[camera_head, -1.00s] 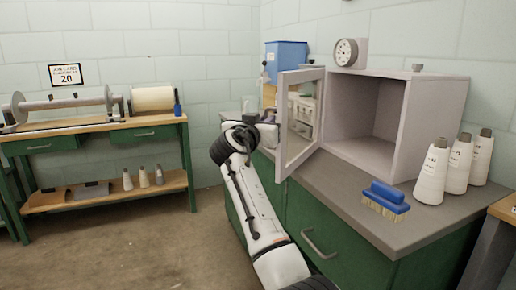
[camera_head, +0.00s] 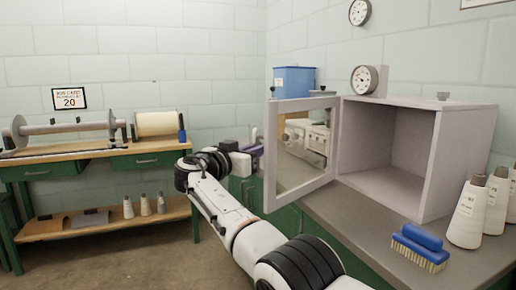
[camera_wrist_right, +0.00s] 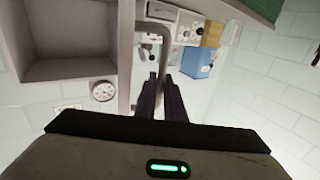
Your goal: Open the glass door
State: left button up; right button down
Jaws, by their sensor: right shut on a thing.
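The glass door (camera_head: 302,194) stands swung out from the light grey cabinet (camera_head: 466,150), hinged at the cabinet's left front edge. The cabinet's inside shows bare and open. My right gripper (camera_head: 261,158) reaches the door's free edge from the left in the head view. In the right wrist view, the dark fingers of my right gripper (camera_wrist_right: 160,82) are shut on the curved door handle (camera_wrist_right: 162,42); the door's frame (camera_wrist_right: 125,55) runs beside it. The exact contact is partly hidden in the head view. My left gripper is not in view.
A blue brush (camera_head: 420,245) and several white thread cones (camera_head: 468,215) stand on the grey counter (camera_head: 345,215) at right. A blue bin (camera_head: 294,81) is behind the door. A dial gauge (camera_head: 365,80) sits on top of the cabinet. Open floor (camera_head: 130,255) lies at left.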

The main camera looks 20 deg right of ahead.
jog(key=shift+a+f, duration=0.15)
jog(key=shift+f, duration=0.05)
jog(key=c, duration=2.1)
grip_release()
jog(key=shift+r, duration=0.1)
